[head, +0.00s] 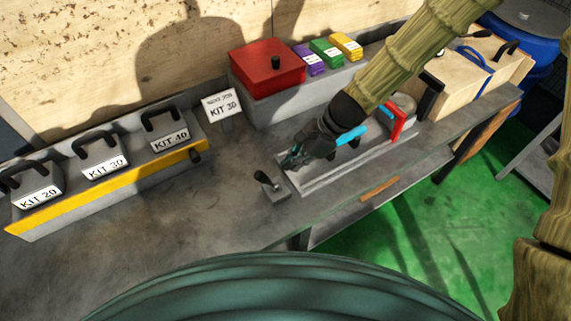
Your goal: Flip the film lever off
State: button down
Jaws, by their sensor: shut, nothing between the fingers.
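A small grey block with a black lever (265,180) stands on the bench at the left end of a long grey machine bed (340,170). I take it to be the film lever; no label on it can be read. Its black handle leans up and to the left. My gripper (289,161) is dark, shut and empty, just above and right of the lever, over the left end of the machine bed. It looks apart from the lever. My arm comes down from the upper right and hides part of the machine.
A red bracket (397,122) stands on the machine's right part. Behind are a red box (266,72) and a "KIT 30" sign (222,106). Handled kit blocks (105,166) stand on a yellow-edged rack (110,187) at left. The bench between rack and lever is clear.

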jog(key=a+r+b+v, duration=0.1)
jog(key=b+v, duration=0.1)
jog(key=v, duration=0.6)
jog(key=shift+s+r, duration=0.2)
jog(key=shift+s, duration=0.35)
jog(key=s+d+f+n+h+b, duration=0.1)
jog(key=s+d+f, duration=0.15)
jog(key=f, duration=0.45)
jog(key=s+d+f+n+h, duration=0.1)
jog(key=d+f, duration=0.2)
jog(key=f, duration=0.4)
jog(key=s+d+f+n+h+b, duration=0.1)
jog(key=s+d+f+n, duration=0.3)
jog(key=s+f, duration=0.3)
jog(key=s+d+f+n+h+b, duration=0.1)
jog(key=s+d+f+n+h, duration=0.1)
jog(key=s+d+f+n, duration=0.2)
jog(key=s+d+f+n+t+h+b, duration=0.1)
jog(key=s+d+f+n, duration=0.3)
jog(key=s+f, duration=0.6)
notch_tip(320, 180, down, 4)
jog(key=d, duration=0.2)
jog(key=shift+s+d+b, duration=0.35)
jog(key=shift+r, duration=0.15)
